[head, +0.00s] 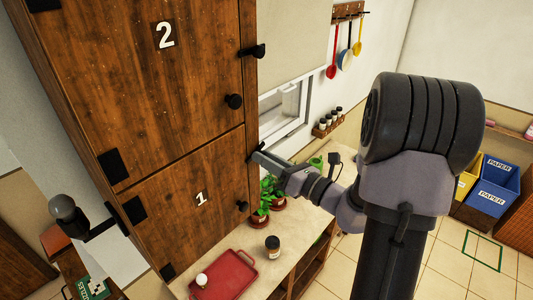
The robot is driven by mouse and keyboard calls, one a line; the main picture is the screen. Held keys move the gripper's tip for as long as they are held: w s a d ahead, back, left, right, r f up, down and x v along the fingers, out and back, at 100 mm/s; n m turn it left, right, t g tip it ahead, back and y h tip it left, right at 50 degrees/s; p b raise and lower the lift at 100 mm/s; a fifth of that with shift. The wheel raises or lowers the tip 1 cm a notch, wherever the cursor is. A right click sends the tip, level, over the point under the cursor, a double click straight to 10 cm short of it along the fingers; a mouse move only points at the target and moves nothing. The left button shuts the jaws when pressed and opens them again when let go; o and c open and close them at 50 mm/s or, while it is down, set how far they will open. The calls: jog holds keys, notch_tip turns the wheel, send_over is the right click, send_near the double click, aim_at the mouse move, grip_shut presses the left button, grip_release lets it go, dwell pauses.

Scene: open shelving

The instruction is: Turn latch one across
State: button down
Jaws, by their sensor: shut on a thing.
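Door 1 (190,203), dark wood with a white "1", is shut below door 2 (150,80) on the tall wooden cabinet. Latch one (251,154) is a small dark piece at the right edge of door 1, near its top, mostly hidden by my gripper. My gripper (259,157) reaches in from the right and is shut on latch one. How far the latch is turned cannot be made out. Latch two (253,51) is a black handle at the right edge of door 2 and sticks out past that edge.
Round black knobs sit on door 2 (233,101) and door 1 (242,206). Below, the counter holds a red tray (223,280), a dark jar (272,247) and potted plants (270,193) close under my gripper. Utensils hang on the back wall. Blue bins (490,190) stand at right.

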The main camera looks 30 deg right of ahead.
jog(key=shift+m+p, duration=1.25)
jog(key=shift+m, duration=0.95)
jog(key=c, duration=1.2)
grip_release()
jog(key=shift+s, duration=0.1)
jog(key=b+v, duration=0.4)
jog(key=v, duration=1.3)
jog(key=shift+s+b, duration=0.2)
jog(key=shift+b, duration=0.2)
jog(key=shift+a+f, duration=0.1)
